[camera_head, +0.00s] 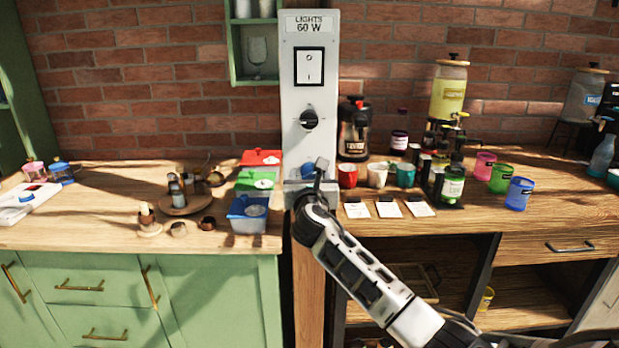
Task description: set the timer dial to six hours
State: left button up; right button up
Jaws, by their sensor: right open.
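A tall pale grey panel (294,70) labelled "LIGHTS 60 W" stands upright at the middle of the view, between the two counters. It has a white rocker switch (310,66) in a black frame and a black round dial (309,118) below it. The dial's markings are too small to read. A small blue part (308,170) shows lower on the panel, partly hidden by my gripper. My right gripper (313,180) is open in front of the panel's lower part, below the black dial. I cannot tell whether it touches the blue part. My left gripper is not in view.
Red, green and blue boxes (247,217) stand close left of the panel. A red mug (347,175), other cups, bottles and white cards (387,209) stand to the right. A coffee machine (355,127) is behind.

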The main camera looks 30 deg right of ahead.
jog(key=c, duration=1)
